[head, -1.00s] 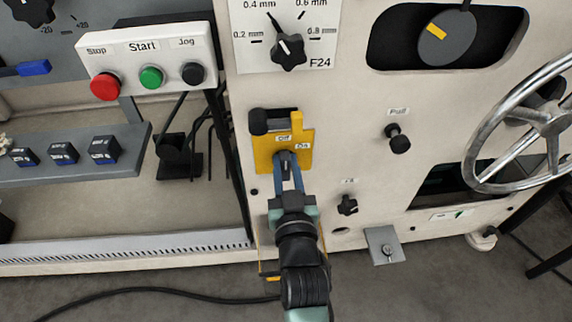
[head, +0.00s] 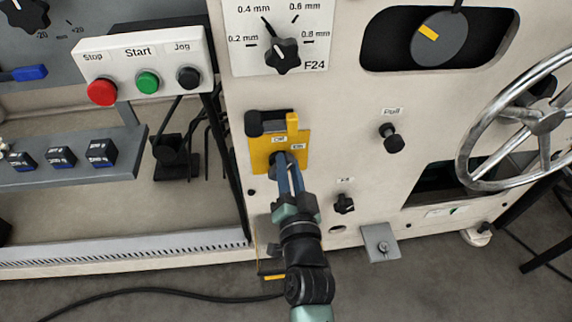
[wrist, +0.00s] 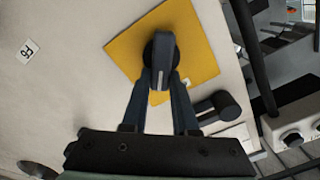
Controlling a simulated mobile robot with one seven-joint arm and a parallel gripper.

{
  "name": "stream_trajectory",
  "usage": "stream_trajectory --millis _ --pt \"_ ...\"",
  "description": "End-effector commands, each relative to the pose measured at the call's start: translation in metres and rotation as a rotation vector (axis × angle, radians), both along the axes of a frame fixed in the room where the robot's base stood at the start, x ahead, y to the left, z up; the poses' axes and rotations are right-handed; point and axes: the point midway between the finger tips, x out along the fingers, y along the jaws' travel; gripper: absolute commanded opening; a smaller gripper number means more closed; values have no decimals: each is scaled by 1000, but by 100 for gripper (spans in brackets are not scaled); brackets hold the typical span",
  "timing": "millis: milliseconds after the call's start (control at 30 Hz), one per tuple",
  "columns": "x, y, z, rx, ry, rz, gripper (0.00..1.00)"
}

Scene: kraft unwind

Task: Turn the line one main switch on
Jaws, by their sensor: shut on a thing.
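The main switch is a dark rotary knob on a yellow plate (head: 259,152) on the pale machine front. "Off" and "On" labels sit above the knob in the head view. My gripper (head: 286,160) is shut on the knob, its blue fingers reaching up from below. In the wrist view the knob (wrist: 161,62) stands between the fingertips (wrist: 160,80), and the yellow plate (wrist: 200,50) appears tilted relative to knob and fingers. The fingers partly hide the knob in the head view, so I cannot tell exactly which label it points to.
A Stop/Start/Jog box (head: 140,60) is at upper left. A black pull knob (head: 392,138), a small knob (head: 344,203) and a handwheel (head: 545,122) are to the right.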

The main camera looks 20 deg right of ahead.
Motion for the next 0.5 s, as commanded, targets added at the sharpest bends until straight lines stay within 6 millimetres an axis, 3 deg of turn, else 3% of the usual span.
stream_trajectory --millis 500 --pt "-2 -7 -8 471 -135 -2 0"
